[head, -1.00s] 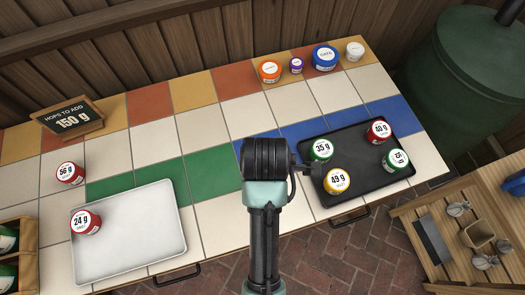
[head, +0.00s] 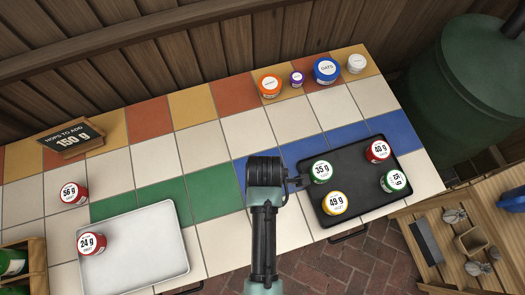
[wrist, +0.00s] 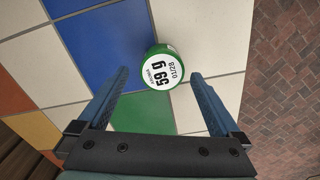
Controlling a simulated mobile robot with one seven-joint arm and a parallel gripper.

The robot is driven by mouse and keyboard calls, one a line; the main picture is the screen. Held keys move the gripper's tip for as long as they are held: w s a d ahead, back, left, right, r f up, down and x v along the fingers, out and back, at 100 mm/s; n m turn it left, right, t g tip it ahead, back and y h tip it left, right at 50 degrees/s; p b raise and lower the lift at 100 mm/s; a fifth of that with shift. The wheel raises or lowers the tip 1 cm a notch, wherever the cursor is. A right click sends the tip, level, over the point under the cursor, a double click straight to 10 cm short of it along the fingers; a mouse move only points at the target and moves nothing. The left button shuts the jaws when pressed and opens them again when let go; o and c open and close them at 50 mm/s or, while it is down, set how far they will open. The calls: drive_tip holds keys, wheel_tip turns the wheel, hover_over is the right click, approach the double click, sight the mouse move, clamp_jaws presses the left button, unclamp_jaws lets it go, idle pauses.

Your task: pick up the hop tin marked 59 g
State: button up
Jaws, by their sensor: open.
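The hop tin marked 59 g (wrist: 160,68) is green with a white label and shows in the wrist view. It stands on the tiled counter, over white and blue tiles near a green one. My gripper (wrist: 160,75) is open, with one blue finger to each side of the tin in the picture. I cannot tell how far above the tin the fingertips are. In the head view my arm hides this tin.
A black tray (head: 357,216) holds the 35 g (head: 320,171), 40 g (head: 378,151) and 49 g (head: 334,203) tins and another green tin (head: 393,181). A white tray (head: 145,256) bears the 24 g tin (head: 91,243). A 56 g tin (head: 73,193) stands behind it.

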drive_tip(key=f, duration=0.5)
drive_tip(key=shift+s+a, duration=0.2)
